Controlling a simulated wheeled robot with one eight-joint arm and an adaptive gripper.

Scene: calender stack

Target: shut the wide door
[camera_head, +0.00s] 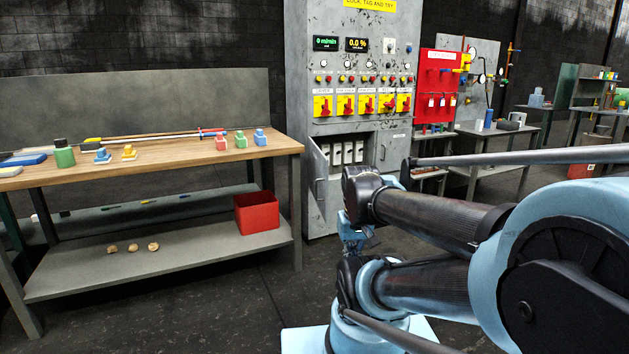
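The grey control cabinet (350,75) stands at the centre back. Its lower bay is open, and a row of pale switch units (347,153) shows inside. A grey door (317,185) on the left of this bay stands swung open toward me, seen nearly edge-on, with a handle on it; it looks like the wide door. A narrower grey panel (394,150) right of the bay looks shut. My gripper seems to be the small blue and dark part (352,238) in front of the cabinet's lower right, apart from the open door as far as I can tell. Its fingers are not clear.
A workbench (215,152) with blocks, bottles and long tools stands left, close to the open door. A red bin (257,212) sits on its lower shelf. A red lockout board (436,85) and further benches stand right. Dark floor (200,310) lies clear in front.

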